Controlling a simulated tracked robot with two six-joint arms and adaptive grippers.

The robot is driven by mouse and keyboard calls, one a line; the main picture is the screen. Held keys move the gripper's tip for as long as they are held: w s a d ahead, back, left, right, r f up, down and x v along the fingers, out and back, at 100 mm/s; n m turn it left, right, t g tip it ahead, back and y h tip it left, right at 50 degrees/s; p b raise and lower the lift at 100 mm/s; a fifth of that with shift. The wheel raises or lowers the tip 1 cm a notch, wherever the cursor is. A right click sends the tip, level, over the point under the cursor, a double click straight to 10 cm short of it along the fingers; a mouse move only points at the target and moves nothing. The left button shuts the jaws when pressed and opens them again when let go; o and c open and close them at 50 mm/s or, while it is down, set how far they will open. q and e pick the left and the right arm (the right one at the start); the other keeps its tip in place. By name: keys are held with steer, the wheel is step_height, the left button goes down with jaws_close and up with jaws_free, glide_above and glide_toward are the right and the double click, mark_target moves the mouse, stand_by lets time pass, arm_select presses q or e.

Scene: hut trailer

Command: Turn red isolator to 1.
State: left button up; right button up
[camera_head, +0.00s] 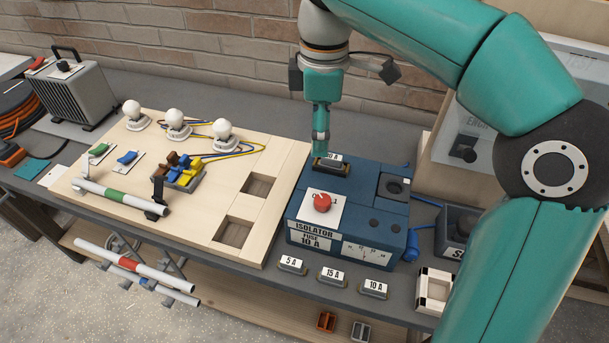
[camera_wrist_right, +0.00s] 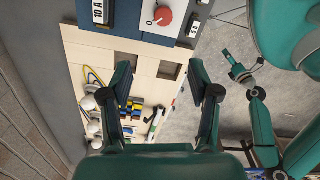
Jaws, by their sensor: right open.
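The red isolator knob (camera_head: 322,202) sits on a white plate on top of the blue isolator box (camera_head: 300,235). A "1" shows on the plate to the knob's right; where the knob points is too small to tell. In the right wrist view the knob (camera_wrist_right: 164,16) is at the top edge, with a "0" at its left. My right gripper (camera_head: 321,152) points down by a fuse (camera_head: 333,158) at the box's back edge, behind the knob and apart from it. Its fingers (camera_wrist_right: 161,76) are spread and empty. What seems my left gripper (camera_wrist_right: 238,70) shows small in the wrist view; its jaws are unclear.
Fuses labelled 5 A (camera_head: 291,265), 15 A (camera_head: 331,276) and 10 A (camera_head: 373,288) lie in front of the box. A wooden board (camera_head: 215,195) with lamps, switches and two square recesses is at its left. A dark box (camera_head: 458,228) is to the right.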

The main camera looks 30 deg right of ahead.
steer(key=s+f, duration=0.2)
steer(key=s, duration=0.1)
glide_toward(321, 199)
step_height(321, 199, down, 8)
steer(key=shift+f+b, duration=0.1)
steer(key=shift+b, duration=0.3)
steer(key=shift+s+f, duration=0.1)
steer(key=shift+f, duration=0.25)
arm_select(q)
steer(key=shift+s+f, duration=0.15)
steer(key=shift+s, duration=0.5)
